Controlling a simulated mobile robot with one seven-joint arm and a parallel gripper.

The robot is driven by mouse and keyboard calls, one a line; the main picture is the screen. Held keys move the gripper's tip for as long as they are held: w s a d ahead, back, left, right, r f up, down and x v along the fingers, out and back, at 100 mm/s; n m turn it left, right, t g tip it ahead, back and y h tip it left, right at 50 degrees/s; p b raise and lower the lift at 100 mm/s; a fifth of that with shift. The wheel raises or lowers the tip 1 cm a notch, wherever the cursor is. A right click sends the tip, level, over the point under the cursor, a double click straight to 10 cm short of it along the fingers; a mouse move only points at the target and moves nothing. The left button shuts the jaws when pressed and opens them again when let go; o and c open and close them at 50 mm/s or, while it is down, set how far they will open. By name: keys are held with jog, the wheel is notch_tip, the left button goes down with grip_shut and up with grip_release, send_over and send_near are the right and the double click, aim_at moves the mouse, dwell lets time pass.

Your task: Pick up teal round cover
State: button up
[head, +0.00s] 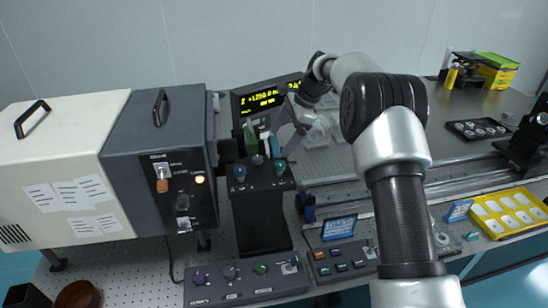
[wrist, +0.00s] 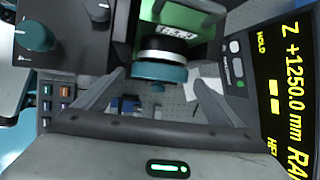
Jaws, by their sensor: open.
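The teal round cover (wrist: 160,73) shows in the wrist view as a short disc on the end of a black and white ringed cylinder (wrist: 163,50), in front of a green panel. In the head view the teal cover (head: 274,146) is a small teal shape above the black pedestal. My gripper (wrist: 160,79) is open, with one finger on each side of the cover. It is not clear whether either finger touches it. In the head view my gripper (head: 289,140) is just right of the cover, partly hard to make out.
A display with yellow digits (head: 268,97) stands close behind, and at the right in the wrist view. A large grey and white housing (head: 150,150) stands left. A yellow tray (head: 510,212) lies far right.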

jog(key=shift+x, duration=3.15)
jog(key=c, duration=0.9)
